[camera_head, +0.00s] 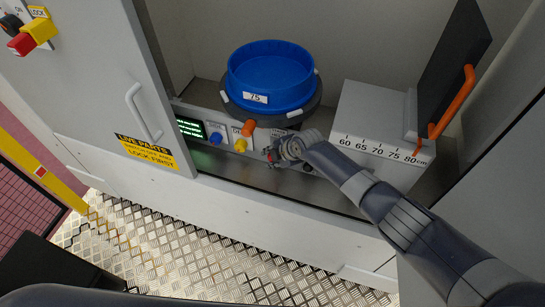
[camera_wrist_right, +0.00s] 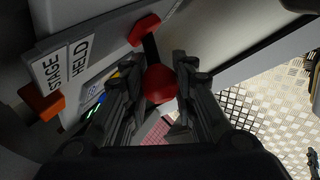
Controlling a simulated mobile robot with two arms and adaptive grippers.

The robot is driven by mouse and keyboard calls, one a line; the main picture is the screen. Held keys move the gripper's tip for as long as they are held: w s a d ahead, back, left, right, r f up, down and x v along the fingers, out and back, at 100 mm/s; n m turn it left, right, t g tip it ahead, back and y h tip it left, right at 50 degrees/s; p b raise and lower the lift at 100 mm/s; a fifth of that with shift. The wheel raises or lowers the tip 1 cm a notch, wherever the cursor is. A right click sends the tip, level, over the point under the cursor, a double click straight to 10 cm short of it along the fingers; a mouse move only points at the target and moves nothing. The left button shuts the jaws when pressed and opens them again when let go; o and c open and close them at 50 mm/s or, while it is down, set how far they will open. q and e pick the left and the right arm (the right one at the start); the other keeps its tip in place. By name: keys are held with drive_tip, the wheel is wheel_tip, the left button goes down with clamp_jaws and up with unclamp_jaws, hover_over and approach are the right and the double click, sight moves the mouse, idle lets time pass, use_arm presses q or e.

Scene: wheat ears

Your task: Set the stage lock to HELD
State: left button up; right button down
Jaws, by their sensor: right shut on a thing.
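The stage lock shows in the right wrist view as a lever with a red hub, a short black rod (camera_wrist_right: 150,50) and a red ball knob (camera_wrist_right: 160,84). The white labels STAGE (camera_wrist_right: 48,70) and HELD (camera_wrist_right: 81,57) are on the panel to its left. My right gripper (camera_wrist_right: 160,90) is shut on the red knob, with one finger on each side. In the head view my right gripper (camera_head: 274,152) is at the panel front below the blue sieve, and it hides most of the lever. I cannot tell which setting the lever points to. My left gripper is not in view.
A blue round sieve (camera_head: 270,75) marked 75 sits on the stage. Blue and yellow buttons (camera_head: 240,146) and an orange lever (camera_head: 249,128) are left of my gripper. A scale block (camera_head: 380,120) with an orange handle (camera_head: 455,100) stands right. An open cabinet door (camera_head: 90,80) is left.

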drive_tip(key=c, duration=1.3)
unclamp_jaws()
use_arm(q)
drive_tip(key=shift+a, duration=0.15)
use_arm(e)
drive_tip(key=shift+v, duration=3.8)
